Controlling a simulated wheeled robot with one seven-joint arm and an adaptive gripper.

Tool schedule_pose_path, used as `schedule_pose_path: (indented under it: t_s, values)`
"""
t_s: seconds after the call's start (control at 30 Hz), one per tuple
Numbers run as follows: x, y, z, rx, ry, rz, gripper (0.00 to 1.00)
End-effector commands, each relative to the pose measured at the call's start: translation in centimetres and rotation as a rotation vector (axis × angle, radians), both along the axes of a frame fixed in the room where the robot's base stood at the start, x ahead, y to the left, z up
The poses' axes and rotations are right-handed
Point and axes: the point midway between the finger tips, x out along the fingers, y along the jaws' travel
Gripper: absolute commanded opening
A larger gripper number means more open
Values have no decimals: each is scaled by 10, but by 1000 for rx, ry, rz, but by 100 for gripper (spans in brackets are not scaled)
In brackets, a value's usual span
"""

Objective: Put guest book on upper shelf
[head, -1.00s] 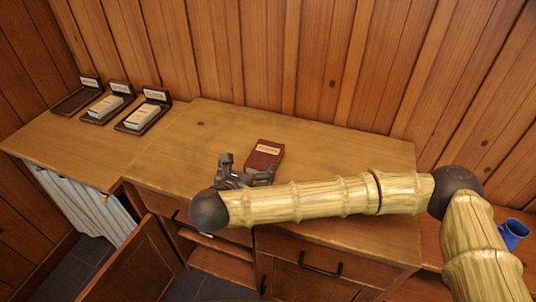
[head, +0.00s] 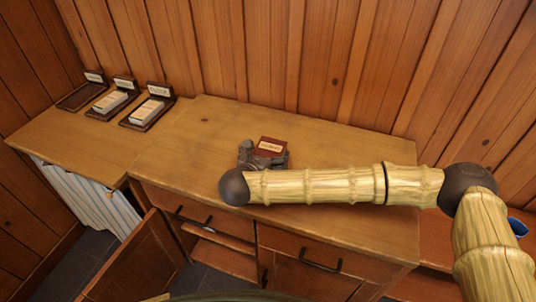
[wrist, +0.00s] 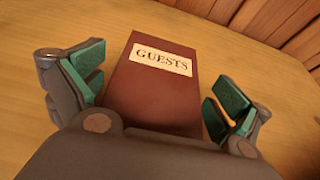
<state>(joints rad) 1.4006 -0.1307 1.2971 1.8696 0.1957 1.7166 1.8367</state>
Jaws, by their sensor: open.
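The guest book (head: 270,145) is a dark red block with a cream label reading "GUESTS"; it lies on the wooden counter, and its label shows clearly in the wrist view (wrist: 162,62). My gripper (wrist: 163,92) is open, with one green-padded finger on each side of the book's near end. I see a gap on the left; on the right the pad is close to the book, and I cannot tell if it touches. In the head view my gripper (head: 263,155) hides the book's near part. I cannot make out which place is the upper shelf.
Several dark stands with labels, two holding pale stacks, stand at the counter's back left (head: 147,110). A cabinet door (head: 140,262) hangs open below, beside a white curtain (head: 90,195). A blue cup (head: 517,227) is at the right. The counter (head: 350,150) right of the book is clear.

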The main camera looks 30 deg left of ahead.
Motion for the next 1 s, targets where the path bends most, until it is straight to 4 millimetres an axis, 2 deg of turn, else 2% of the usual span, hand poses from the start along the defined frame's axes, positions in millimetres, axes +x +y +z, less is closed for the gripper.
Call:
schedule_pose_path:
  t_s: [0.13,0.4,0.63,0.67,0.87,0.9,0.93,1.0]
  values:
    - [0,0,0,0,0,0,100]
    - [0,0,0,0,0,0,53]
    - [0,0,0,0,0,0,51]
    - [0,0,0,0,0,0,47]
    - [0,0,0,0,0,-1,46]
    - [0,0,2,0,0,-1,41]
    - [0,0,3,1,0,0,40]
    - [0,0,9,2,0,-1,27]
